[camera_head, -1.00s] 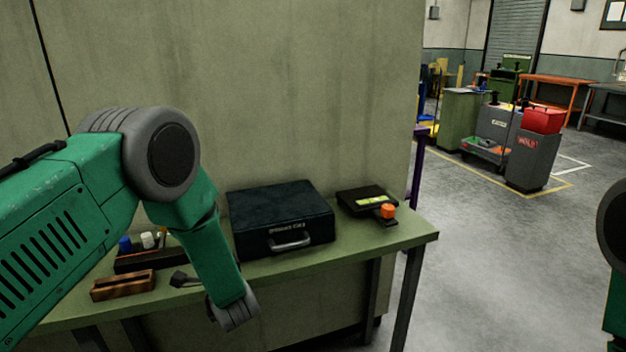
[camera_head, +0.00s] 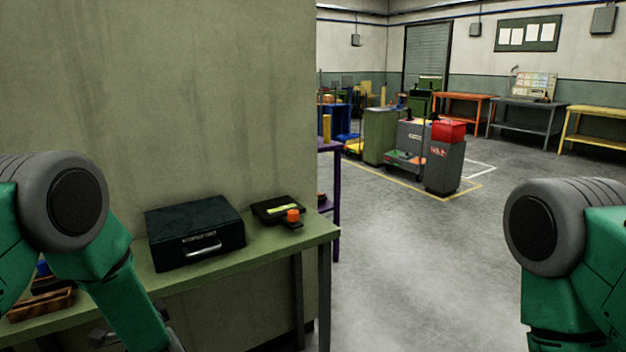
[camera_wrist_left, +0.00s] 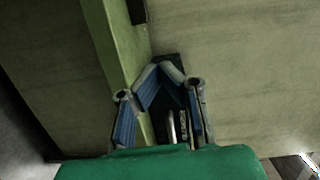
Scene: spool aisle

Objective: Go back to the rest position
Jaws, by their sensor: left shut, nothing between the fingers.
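My left gripper (camera_wrist_left: 158,72) shows in the left wrist view, its blue-padded fingers brought together at the tips with nothing held. The black case (camera_head: 195,233) with a silver handle sits closed on the green bench (camera_head: 255,265). In the wrist view part of the dark case (camera_wrist_left: 183,128) shows behind the fingers, apart from them as far as I can tell.
A black device with an orange knob (camera_head: 292,215) sits right of the case. A green wall (camera_head: 160,100) stands behind the bench. Open floor (camera_head: 410,270) spreads right, with grey bins (camera_head: 445,165) and a red box (camera_head: 448,130) beyond.

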